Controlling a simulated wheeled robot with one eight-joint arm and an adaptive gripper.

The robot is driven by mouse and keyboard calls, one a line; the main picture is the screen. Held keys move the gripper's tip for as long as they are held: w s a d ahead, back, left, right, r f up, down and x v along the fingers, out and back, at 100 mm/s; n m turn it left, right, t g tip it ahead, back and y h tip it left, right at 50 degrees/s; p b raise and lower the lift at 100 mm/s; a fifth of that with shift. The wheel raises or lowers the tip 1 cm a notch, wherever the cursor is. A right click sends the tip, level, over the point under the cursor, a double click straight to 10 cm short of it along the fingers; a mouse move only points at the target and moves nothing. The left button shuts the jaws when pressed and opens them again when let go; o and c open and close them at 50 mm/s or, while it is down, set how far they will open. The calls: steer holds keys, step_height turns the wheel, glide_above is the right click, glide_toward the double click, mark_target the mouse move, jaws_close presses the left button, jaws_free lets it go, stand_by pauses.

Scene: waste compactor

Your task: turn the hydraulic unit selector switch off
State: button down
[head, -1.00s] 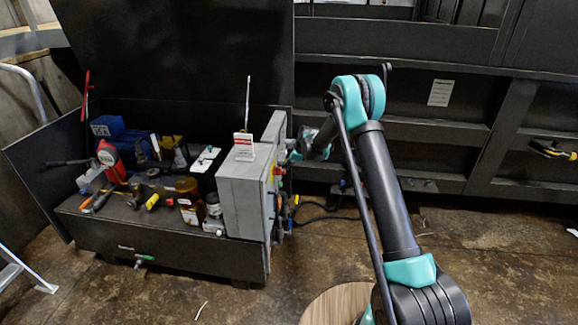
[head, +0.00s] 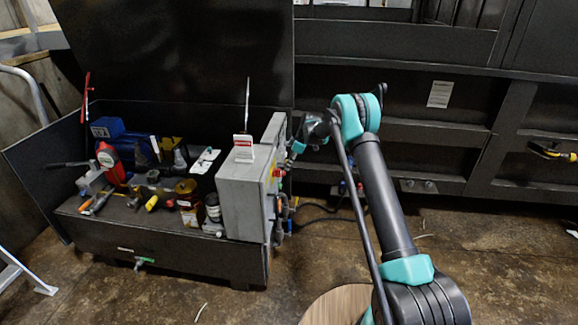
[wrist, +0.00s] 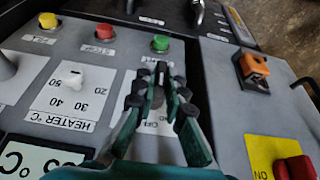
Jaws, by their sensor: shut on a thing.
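The selector switch (wrist: 161,70) is a small dark knob on a grey panel, below a green button in the wrist view. A white label beneath it reads partly "OFF", upside down and mostly covered by my fingers. My gripper (wrist: 160,88), with green and black fingers, is shut around the knob. Its exact pointing direction is hard to tell behind the fingertips. In the head view, my gripper (head: 297,147) is at the right side of the grey control box (head: 240,195), which hides the switch.
Close by are the green button (wrist: 160,43), red button (wrist: 104,30), yellow button (wrist: 48,20) and white heater knob (wrist: 70,78). An orange switch (wrist: 254,68) and a red knob (wrist: 296,168) on yellow lie right.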

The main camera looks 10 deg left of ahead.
steer(key=shift+a, duration=0.2)
steer(key=c, duration=1.6)
jaws_free()
steer(key=v, duration=1.2)
steer(key=shift+d, duration=0.2)
